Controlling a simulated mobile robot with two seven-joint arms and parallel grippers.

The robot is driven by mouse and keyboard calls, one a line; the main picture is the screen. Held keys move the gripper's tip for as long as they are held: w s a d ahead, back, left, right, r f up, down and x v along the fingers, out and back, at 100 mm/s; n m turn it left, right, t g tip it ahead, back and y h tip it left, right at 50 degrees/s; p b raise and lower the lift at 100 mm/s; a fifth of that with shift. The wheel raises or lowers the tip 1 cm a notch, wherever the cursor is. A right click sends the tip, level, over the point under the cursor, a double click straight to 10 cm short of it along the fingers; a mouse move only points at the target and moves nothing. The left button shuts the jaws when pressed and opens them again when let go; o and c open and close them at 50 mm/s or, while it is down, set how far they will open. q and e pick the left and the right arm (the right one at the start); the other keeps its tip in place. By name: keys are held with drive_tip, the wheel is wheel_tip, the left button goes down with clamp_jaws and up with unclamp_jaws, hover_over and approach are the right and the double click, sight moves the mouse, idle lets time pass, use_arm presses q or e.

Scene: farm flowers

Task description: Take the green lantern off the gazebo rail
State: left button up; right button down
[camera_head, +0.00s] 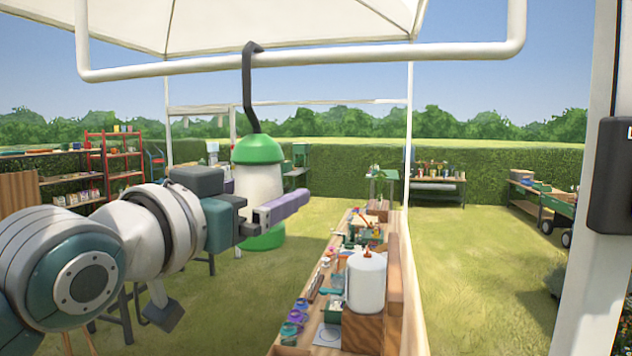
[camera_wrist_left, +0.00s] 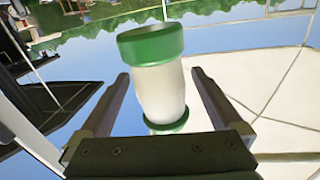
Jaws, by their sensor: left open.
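The green lantern (camera_head: 259,180) has a green cap, a pale body and a green base. It hangs by a dark hook (camera_head: 249,85) from the white rail (camera_head: 330,54) at the top of the head view. My left gripper (camera_head: 290,207) is in front of the lantern's lower body and hides part of it. In the left wrist view the lantern (camera_wrist_left: 160,90) stands between the two open fingers of my left gripper (camera_wrist_left: 158,85), with a gap on each side. My right gripper is not in view.
A long wooden table (camera_head: 330,270) with a white canister (camera_head: 366,280) and small items stands below and right of the lantern. A white post (camera_head: 600,220) rises at the right. Red shelves (camera_head: 122,160) stand at the far left. Open grass lies right of the table.

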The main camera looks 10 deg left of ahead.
use_arm(q)
drive_tip(key=shift+c, duration=0.4)
clamp_jaws()
